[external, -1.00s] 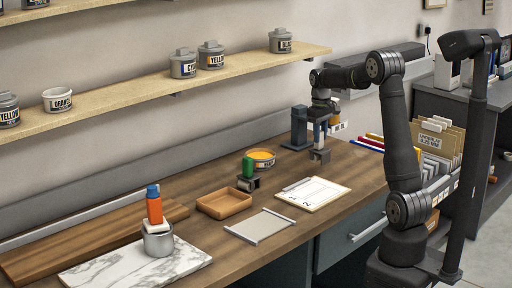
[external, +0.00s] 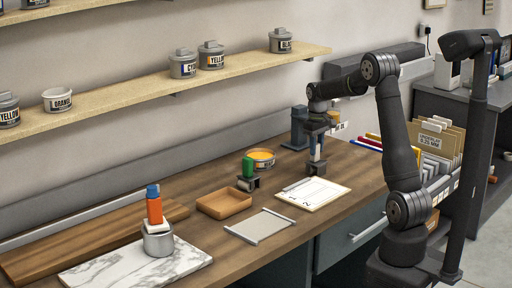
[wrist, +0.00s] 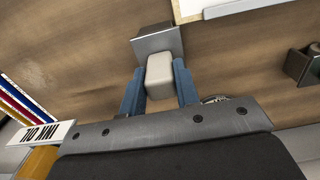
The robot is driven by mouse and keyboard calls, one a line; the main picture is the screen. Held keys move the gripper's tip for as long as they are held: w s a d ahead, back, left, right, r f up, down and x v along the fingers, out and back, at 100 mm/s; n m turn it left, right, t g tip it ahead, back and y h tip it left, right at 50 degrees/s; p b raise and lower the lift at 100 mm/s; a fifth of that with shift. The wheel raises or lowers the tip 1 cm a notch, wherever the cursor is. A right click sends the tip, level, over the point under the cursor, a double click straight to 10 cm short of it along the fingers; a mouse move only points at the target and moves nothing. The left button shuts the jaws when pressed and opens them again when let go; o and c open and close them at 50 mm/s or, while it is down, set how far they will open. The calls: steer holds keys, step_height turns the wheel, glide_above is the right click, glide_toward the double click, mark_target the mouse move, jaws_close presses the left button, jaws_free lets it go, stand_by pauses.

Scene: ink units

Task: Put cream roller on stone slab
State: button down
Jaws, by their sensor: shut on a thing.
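My gripper (external: 317,153) has its blue fingers on either side of a cream block-like handle (wrist: 160,76), the top of the cream roller, and is shut on it. A grey metal part (wrist: 158,42) of the roller shows beyond the handle. In the external view this grey part (external: 316,169) is below the fingers, at the right of the wooden bench; I cannot tell whether it touches the bench. The white marbled stone slab (external: 135,268) lies far off at the front left. A grey can (external: 157,241) with an orange and blue object stands on its back part.
A dark stand (external: 299,127) is close behind the gripper. A shelf (external: 180,87) runs above.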

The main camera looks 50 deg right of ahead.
steer(key=c, duration=1.1)
jaws_free()
steer(key=shift+s+f, duration=0.1)
steer(key=shift+f, duration=0.3)
steer(key=shift+r, duration=0.1)
steer(key=shift+o, duration=0.5)
step_height(320, 180, up, 13)
